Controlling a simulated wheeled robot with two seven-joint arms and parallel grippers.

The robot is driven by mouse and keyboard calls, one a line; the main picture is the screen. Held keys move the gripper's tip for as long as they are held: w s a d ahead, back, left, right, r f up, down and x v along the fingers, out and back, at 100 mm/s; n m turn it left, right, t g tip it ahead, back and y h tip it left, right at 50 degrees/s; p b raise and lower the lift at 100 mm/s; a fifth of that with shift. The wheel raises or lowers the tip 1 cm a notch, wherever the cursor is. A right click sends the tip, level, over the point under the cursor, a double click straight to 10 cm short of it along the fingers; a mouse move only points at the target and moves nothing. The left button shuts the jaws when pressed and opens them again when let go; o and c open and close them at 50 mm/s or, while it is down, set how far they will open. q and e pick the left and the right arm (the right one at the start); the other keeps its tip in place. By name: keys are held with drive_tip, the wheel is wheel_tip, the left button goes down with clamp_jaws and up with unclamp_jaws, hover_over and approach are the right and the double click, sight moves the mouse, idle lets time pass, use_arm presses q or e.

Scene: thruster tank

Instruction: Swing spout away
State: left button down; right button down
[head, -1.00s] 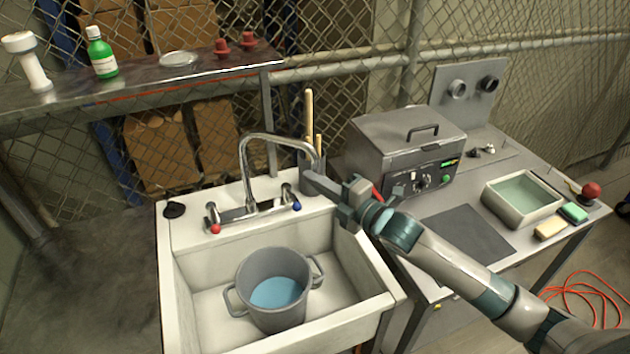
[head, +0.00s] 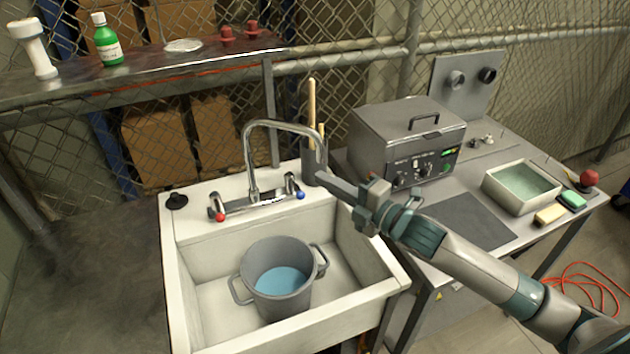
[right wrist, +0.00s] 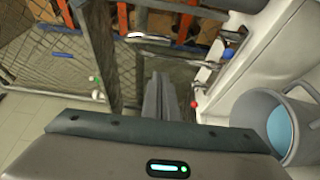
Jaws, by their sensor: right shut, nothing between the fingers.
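The chrome spout (head: 286,124) arches up from the faucet at the back of the white sink (head: 190,235) and points right, its outlet over the sink's back right part. The faucet handles have a red knob (head: 221,217) and a blue knob (head: 301,195). My right gripper (head: 320,175) is shut and empty, its fingertips close by the spout's outlet; I cannot tell whether they touch. Its shut fingers also show in the right wrist view (right wrist: 160,98). A grey pot (head: 262,305) with blue water stands in the sink. My left gripper is not in view.
A metal box with a handle (head: 390,135) and a tray of greenish liquid (head: 494,184) stand on the right bench. A dark holder with wooden handles (head: 311,100) stands behind the spout's outlet. A shelf (head: 215,62) with a green bottle (head: 108,45) is at the back left.

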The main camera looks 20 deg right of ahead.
drive_tip(key=b+v, duration=0.1)
drive_tip(key=v, duration=0.3)
drive_tip(key=shift+d, duration=0.2)
idle(0.5)
